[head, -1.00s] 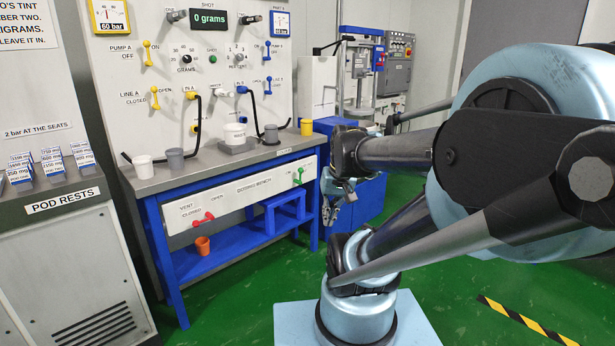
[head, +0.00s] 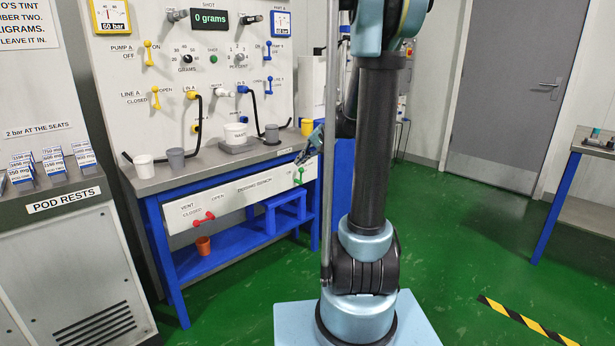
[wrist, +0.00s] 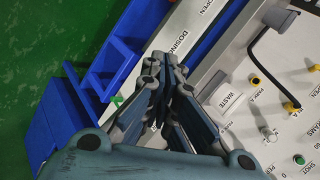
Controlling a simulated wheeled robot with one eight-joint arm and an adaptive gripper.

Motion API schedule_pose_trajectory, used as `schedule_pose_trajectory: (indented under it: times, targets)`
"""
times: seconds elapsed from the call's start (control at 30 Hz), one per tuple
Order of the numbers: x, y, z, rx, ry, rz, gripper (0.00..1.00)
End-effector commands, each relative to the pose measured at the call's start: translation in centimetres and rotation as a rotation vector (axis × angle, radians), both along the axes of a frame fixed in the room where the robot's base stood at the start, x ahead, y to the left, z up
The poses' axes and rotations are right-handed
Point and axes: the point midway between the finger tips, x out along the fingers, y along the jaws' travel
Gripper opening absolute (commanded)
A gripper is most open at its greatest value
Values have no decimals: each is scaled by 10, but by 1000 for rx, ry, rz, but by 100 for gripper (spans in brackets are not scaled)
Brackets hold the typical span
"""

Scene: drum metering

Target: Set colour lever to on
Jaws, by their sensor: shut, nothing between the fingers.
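No lever carries a legible colour label. A green lever (head: 299,175) sits at the right end of the dosing bench's white front panel (head: 240,193) in the head view. A sliver of green, likely this lever, shows left of my fingers in the wrist view (wrist: 117,100). My gripper (head: 305,155) is just above the green lever at the bench's right front edge, apart from it as far as I can tell. In the wrist view my gripper (wrist: 165,62) is shut and empty, with the bench front behind its fingers.
A red vent lever (head: 204,218) is on the same panel. Cups and a white tub (head: 235,134) stand on the bench top. A blue step shelf (head: 285,210) is below. Yellow and blue levers are on the back board.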

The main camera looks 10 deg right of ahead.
Motion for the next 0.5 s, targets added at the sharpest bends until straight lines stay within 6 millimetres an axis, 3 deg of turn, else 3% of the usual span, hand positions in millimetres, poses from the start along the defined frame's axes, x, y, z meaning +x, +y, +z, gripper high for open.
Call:
schedule_pose_trajectory:
  times: [0.1,0.5]
  targets:
    - [39,-4,-4,71,-8,-35,0]
    - [155,-25,-32,317,-34,-147,0]
